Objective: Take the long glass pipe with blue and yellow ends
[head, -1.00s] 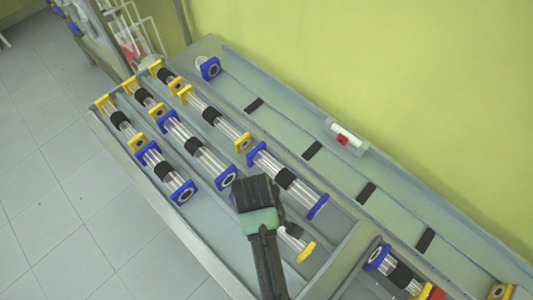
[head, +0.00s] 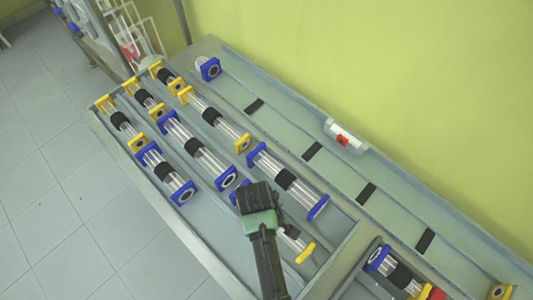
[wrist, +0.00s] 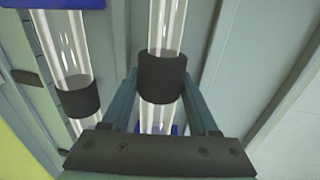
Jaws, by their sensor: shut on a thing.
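The long glass pipe with a yellow end (head: 305,253) and a blue end (head: 236,197) lies along the near right part of the tray, partly hidden behind my gripper (head: 262,197). In the wrist view my gripper's fingers are shut around the pipe's black middle band (wrist: 162,77), with clear glass (wrist: 166,28) running on beyond it. A bit of blue shows low between the fingers. I cannot tell whether the pipe is lifted off the tray.
Several other glass pipes with black bands and blue or yellow ends lie in rows in the tray (head: 212,255). One pipe (head: 287,180) lies close beside the held one. A divider separates a right compartment with more pipes. A rack (head: 128,35) stands at the back left.

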